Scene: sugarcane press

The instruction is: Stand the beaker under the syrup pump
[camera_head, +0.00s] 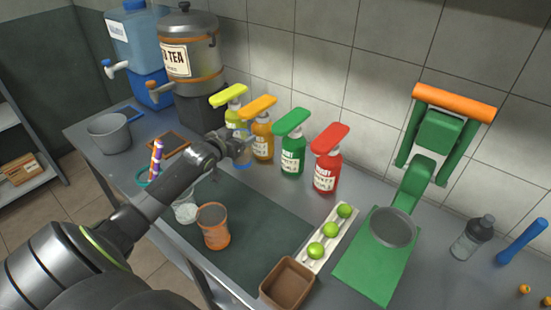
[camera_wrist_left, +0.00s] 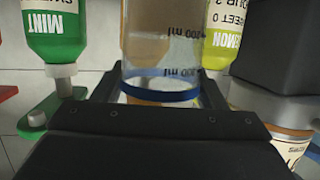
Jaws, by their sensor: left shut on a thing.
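My left gripper (camera_head: 238,148) is shut on a clear beaker, in front of the yellow and orange syrup bottles. In the left wrist view the beaker (camera_wrist_left: 172,52) sits between the gripper's two fingers (camera_wrist_left: 158,92); it has a blue band and volume marks. In the head view the gripper partly hides the beaker (camera_head: 243,162), and I cannot tell whether its base touches the table. The syrup pumps stand in a row: yellow lemon (camera_head: 234,117), orange (camera_head: 263,140), green mint (camera_head: 292,156) and red (camera_head: 326,172). My right gripper is not in view.
On the dark mat (camera_head: 255,245) stand an orange-banded cup (camera_head: 213,228) and a clear glass (camera_head: 186,211). A tray of limes (camera_head: 318,262), a brown box (camera_head: 287,283) and a green press (camera_head: 375,265) lie to the right. A tea dispenser (camera_head: 190,45) is at back left.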

